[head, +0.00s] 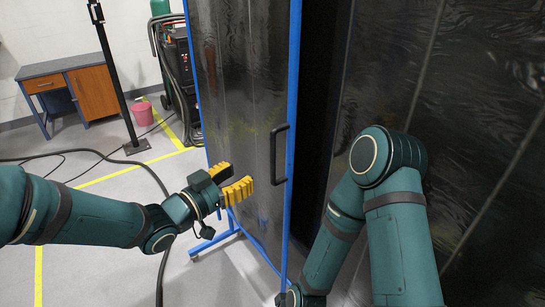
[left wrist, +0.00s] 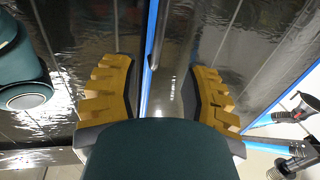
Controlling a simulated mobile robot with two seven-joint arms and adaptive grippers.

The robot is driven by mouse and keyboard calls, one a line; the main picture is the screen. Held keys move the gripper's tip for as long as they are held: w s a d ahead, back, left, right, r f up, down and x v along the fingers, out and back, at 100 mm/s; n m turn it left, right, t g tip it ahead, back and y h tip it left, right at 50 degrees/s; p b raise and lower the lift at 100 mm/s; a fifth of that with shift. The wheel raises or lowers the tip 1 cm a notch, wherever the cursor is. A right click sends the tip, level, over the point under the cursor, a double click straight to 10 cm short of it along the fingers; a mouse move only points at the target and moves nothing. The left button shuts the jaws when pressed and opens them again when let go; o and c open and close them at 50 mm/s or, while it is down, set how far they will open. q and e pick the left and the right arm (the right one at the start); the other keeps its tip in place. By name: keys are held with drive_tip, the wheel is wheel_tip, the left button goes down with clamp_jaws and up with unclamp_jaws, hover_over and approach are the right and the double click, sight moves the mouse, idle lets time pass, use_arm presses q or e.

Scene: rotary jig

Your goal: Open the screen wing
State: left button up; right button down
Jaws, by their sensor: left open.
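The screen wing (head: 240,90) is a dark, translucent panel in a blue frame, standing upright in the middle of the head view. Its black handle (head: 280,155) is a vertical bar near the blue right-hand edge. My left gripper (head: 238,179), with yellow-padded fingers, is open in front of the panel, just left of the handle and apart from it. In the left wrist view, the handle (left wrist: 157,35) and the blue edge lie ahead, between the spread fingers. My right arm crosses the right side of the head view; its gripper is not visible.
Dark curtain panels (head: 470,110) fill the right side. A blue foot (head: 215,243) of the wing stands on the grey floor. A desk (head: 75,85), pink bucket (head: 142,113), black post (head: 115,75) and welding cart (head: 178,75) stand behind at left. Cables lie on the floor.

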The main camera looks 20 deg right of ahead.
sight(272, 155)
use_arm(q)
drive_tip(key=x, duration=1.1)
drive_tip(key=shift+w+d+b, duration=0.1)
drive_tip(key=shift+d+b, duration=0.2)
drive_tip(key=shift+b, duration=0.05)
drive_tip(key=shift+c, duration=0.3)
drive_tip(key=shift+a, duration=0.1)
clamp_jaws()
